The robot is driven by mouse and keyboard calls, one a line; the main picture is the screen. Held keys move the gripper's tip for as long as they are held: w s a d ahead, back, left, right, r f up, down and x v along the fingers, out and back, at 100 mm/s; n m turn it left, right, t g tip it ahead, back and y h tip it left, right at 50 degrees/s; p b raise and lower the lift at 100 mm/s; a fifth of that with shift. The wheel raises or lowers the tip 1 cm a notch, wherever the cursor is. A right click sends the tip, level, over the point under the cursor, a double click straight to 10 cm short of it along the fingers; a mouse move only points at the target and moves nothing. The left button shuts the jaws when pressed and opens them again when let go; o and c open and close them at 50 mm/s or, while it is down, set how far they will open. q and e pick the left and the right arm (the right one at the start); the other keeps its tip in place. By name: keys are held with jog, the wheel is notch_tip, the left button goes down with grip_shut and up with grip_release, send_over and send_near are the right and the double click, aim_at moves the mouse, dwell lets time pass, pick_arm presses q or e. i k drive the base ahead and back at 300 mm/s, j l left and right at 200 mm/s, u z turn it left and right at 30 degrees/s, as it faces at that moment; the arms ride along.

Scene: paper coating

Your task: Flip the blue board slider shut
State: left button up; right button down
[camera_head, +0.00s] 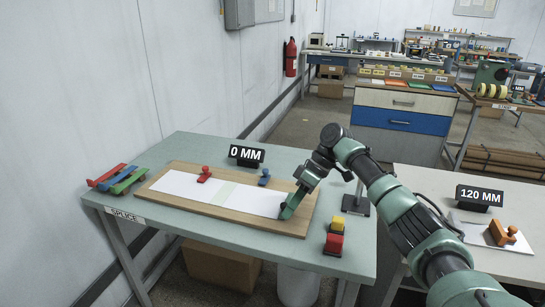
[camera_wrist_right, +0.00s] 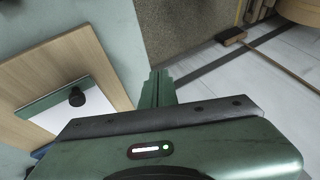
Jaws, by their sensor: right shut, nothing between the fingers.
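The wooden board (camera_head: 175,200) lies on the grey-green table with white sheets on it and a pale green strip between them. A small blue slider (camera_head: 264,177) stands at the board's far edge, right of a red one (camera_head: 204,173). My right gripper (camera_head: 287,211) is low over the board's right end, to the right of and nearer than the blue slider, apart from it. In the right wrist view its green fingers (camera_wrist_right: 156,90) are together and empty. That view also shows part of the board (camera_wrist_right: 85,55) and a black knob (camera_wrist_right: 77,97). My left gripper is out of view.
Red, blue and green strips (camera_head: 117,179) lie at the table's left end. A "0 MM" sign (camera_head: 246,156) stands behind the board. Red and yellow blocks (camera_head: 334,236) sit at the near right edge. Another table with an orange-handled tool (camera_head: 502,233) is on the right.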

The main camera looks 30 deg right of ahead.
aim_at(264, 179)
jog(key=i+l, duration=1.15)
jog(key=i, duration=0.05)
